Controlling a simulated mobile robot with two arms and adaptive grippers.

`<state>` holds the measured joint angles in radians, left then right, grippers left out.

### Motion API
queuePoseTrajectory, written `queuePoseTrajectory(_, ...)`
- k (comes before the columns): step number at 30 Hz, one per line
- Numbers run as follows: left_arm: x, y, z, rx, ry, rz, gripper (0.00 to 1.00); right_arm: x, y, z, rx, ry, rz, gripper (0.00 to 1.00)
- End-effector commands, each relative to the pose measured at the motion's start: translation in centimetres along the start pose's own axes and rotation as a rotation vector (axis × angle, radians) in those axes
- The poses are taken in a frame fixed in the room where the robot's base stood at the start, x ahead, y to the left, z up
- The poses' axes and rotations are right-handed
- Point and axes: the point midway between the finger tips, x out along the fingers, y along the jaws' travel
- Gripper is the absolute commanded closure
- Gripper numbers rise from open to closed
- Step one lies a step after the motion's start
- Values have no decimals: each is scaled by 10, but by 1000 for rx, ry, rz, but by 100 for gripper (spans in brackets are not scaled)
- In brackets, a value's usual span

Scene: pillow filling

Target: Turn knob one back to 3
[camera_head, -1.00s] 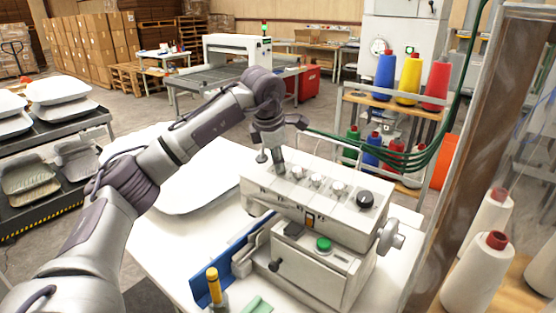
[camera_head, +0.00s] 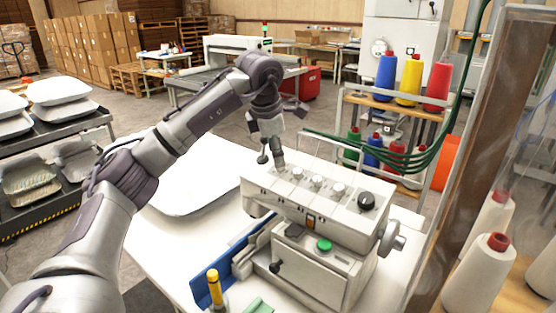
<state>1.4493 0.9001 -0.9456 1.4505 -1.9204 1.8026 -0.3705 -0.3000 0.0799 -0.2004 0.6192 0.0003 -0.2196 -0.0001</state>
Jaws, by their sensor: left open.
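The white machine (camera_head: 322,212) stands on the white table, with a row of pale knobs along its sloped top. Two pale knobs show clearly, one in the middle (camera_head: 317,181) and one farther right (camera_head: 339,190); another pale knob (camera_head: 297,173) lies just right of my gripper. My left gripper (camera_head: 270,159) is open at the left end of this row, its fingers pointing down. One finger is at or just above the leftmost knob position and mostly hides it; contact and the knob's setting cannot be told.
A black knob (camera_head: 366,202), a green button (camera_head: 324,245) and a side handwheel (camera_head: 391,238) are on the machine. A white pillow-shaped piece (camera_head: 195,180) lies left of it. A yellow-topped tool (camera_head: 214,285) stands in front. Green hoses (camera_head: 400,160) run behind.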

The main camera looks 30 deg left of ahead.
Motion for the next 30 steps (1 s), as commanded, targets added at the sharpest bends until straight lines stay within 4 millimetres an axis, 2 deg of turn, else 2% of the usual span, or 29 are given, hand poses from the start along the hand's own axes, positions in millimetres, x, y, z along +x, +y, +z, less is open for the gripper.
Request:
queuePoseTrajectory(1, -13, 1, 1, 0, -4, 4, 51, 0, 0, 0, 0, 0, 0, 60)
queuePoseTrajectory(6, -49, 0, 1, 1, -3, 3, 51, 0, 0, 0, 0, 0, 0, 60)
queuePoseTrajectory(12, -76, 0, 0, 0, -1, 1, 51, 0, 0, 0, 0, 0, 0, 60)
queuePoseTrajectory(18, -83, 0, 0, 1, 0, 0, 51, 0, 0, 0, 0, 0, 0, 60)
queuePoseTrajectory(30, -83, 0, 0, 1, 0, 0, 51, 0, 0, 0, 0, 0, 0, 60)
